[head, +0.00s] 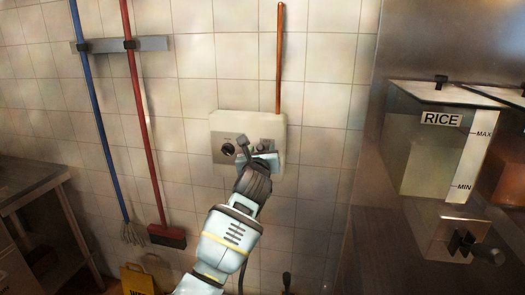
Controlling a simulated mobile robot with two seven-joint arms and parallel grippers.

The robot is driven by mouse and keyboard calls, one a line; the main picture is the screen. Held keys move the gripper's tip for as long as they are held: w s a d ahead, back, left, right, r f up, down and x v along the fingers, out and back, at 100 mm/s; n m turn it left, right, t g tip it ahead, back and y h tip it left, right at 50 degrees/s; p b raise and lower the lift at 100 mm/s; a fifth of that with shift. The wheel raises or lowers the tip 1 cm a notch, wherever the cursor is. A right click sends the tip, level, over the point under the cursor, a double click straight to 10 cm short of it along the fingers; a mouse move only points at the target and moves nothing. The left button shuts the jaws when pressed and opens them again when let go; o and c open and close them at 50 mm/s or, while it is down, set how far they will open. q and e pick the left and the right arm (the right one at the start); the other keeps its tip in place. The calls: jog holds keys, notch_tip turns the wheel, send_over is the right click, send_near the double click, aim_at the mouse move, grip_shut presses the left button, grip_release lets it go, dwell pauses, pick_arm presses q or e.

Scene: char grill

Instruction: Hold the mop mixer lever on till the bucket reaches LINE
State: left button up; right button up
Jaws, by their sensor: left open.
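The mop mixer shows as a white box (220,122) on the tiled wall, with a steel front plate and a dark round knob (228,149) at its left. My left gripper (256,151) is open, right in front of the box's right half. It covers part of the plate, so I cannot clearly make out the lever or tell whether the gripper touches it. I cannot make out a bucket or its LINE mark. My right gripper is not in view.
A copper pipe (280,60) runs up from the box. A blue-handled mop (92,100) and red-handled broom (140,110) hang at left. A yellow object (137,281) stands below. A rice dispenser (425,150) is at right. A steel table (25,185) is at far left.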

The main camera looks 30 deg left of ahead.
pick_arm(q)
jog(key=shift+w+a, duration=0.25)
jog(key=shift+w, duration=0.4)
grip_shut()
